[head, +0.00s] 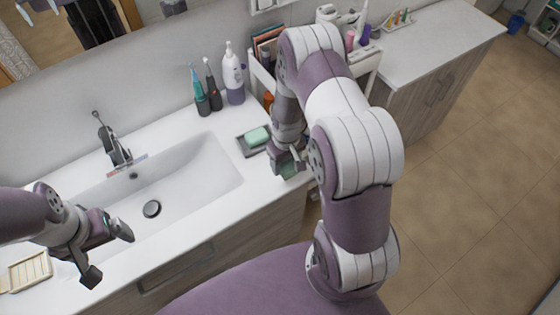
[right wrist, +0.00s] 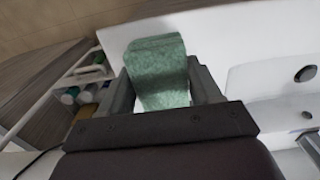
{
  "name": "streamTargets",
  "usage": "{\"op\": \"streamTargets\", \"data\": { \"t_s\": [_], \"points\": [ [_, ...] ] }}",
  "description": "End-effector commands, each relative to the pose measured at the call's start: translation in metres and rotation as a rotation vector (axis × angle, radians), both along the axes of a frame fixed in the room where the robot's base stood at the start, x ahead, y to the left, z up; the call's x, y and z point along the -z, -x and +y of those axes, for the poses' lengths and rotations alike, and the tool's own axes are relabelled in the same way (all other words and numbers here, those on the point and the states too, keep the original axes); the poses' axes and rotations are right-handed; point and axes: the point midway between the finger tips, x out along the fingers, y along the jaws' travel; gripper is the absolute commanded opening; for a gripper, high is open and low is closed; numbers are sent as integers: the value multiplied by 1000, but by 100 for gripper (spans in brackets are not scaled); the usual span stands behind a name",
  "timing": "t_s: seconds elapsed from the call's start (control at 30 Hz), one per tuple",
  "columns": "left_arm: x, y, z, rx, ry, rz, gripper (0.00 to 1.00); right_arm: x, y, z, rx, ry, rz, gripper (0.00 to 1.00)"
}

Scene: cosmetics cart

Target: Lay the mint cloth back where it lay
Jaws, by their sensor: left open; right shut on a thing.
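The mint cloth (right wrist: 158,75) is between the fingers of my right gripper (right wrist: 160,90), which is shut on it. In the head view a small part of the cloth (head: 289,171) shows under the right gripper (head: 287,162), by the counter's front edge, right of the sink. I cannot tell whether it touches the counter. My left gripper (head: 107,254) is open and empty over the left front of the sink.
A mint bar (head: 257,136) lies on a dark dish (head: 243,145) just behind the right gripper. Bottles and brushes (head: 233,80) stand at the back. A cart (head: 366,65) stands beyond the counter. A slatted beige tray (head: 30,271) lies at left.

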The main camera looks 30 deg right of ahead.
Motion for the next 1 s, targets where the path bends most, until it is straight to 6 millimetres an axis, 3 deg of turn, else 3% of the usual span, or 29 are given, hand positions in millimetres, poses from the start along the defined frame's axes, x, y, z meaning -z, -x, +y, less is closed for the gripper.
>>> {"op": "streamTargets", "data": {
  "t_s": [0.1, 0.2, 0.43, 0.8, 0.83, 0.9, 1.0],
  "points": [
    [-9, 0, 0, 0, 0, 0, 91, 11, -20, 2, 0, -1, 2, 39],
    [-12, 0, 0, 0, 0, 1, 91, 19, -27, 3, 1, -1, 3, 39],
    [-27, 0, 0, 0, 0, 0, 91, 54, -28, 3, 1, -1, 3, 39],
    [-20, 0, 0, 0, 0, 0, 91, 63, -28, 3, 1, 0, 1, 39],
    [-20, 0, 0, 0, 0, 1, 91, 63, -28, 3, 1, 0, 1, 67],
    [-21, 0, 0, 0, 0, 0, 91, 61, -28, 3, 1, 0, 1, 89],
    [-21, 0, 0, 0, 0, 0, 91, 61, -28, 3, 1, 0, 1, 89]
  ]
}}
